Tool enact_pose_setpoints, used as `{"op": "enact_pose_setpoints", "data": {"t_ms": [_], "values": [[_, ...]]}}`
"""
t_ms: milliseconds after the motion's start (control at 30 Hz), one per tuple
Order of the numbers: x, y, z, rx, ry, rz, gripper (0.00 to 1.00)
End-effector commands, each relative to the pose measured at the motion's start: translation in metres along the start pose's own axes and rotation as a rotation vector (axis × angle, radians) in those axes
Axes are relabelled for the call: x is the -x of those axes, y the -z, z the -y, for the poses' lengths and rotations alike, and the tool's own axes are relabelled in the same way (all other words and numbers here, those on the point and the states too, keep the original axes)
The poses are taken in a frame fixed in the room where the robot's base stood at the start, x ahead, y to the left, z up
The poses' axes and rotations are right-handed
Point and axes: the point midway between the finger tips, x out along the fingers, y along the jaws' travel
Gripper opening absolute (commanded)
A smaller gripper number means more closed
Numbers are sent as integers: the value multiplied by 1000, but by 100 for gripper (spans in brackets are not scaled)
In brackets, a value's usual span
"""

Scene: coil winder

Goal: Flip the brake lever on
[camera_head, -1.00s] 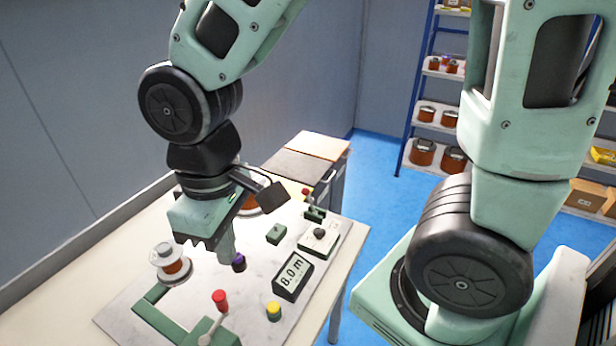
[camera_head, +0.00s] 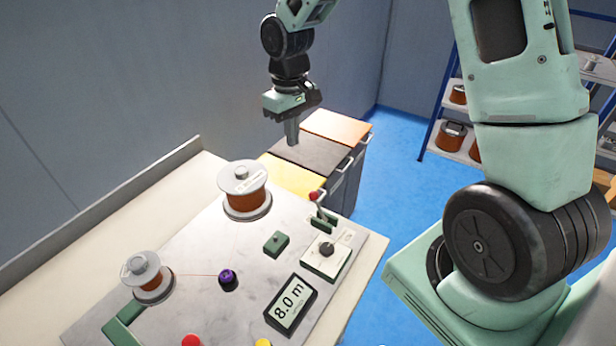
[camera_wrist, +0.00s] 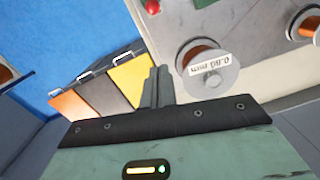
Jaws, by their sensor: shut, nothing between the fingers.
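A small lever with a red knob (camera_head: 314,196) stands on a green base (camera_head: 323,219) near the far right edge of the winder plate (camera_head: 190,240). It is upright, leaning slightly left. A red knob also shows at the top of the wrist view (camera_wrist: 152,6). A second red knob (camera_head: 191,341) is cut off at the bottom of the head view; no label tells which lever is the brake. My gripper (camera_head: 292,140) is shut and empty, pointing down beyond the plate, above the bins and well apart from the lever. Its closed fingers show in the wrist view (camera_wrist: 157,87).
A large copper wire spool (camera_head: 246,200) stands left of the lever, a smaller spool (camera_head: 147,287) at front left. Yellow (camera_head: 290,174), black and orange-topped bins stand behind.

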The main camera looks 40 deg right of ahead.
Motion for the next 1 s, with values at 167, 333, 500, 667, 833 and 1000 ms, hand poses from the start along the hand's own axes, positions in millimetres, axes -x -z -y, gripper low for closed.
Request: {"op": "enact_pose_setpoints", "data": {"t_ms": [167, 333, 500, 667, 833, 1000], "values": [[-3, 0, 0, 1, 0, 1, 0], [-23, -1, 1, 1, 2, 5, 0], [-57, -1, 1, 2, 2, 6, 0], [-90, -1, 1, 2, 2, 5, 0], [-102, -19, 1, 1, 1, 4, 0], [-108, -35, 1, 0, 1, 2, 0]]}}
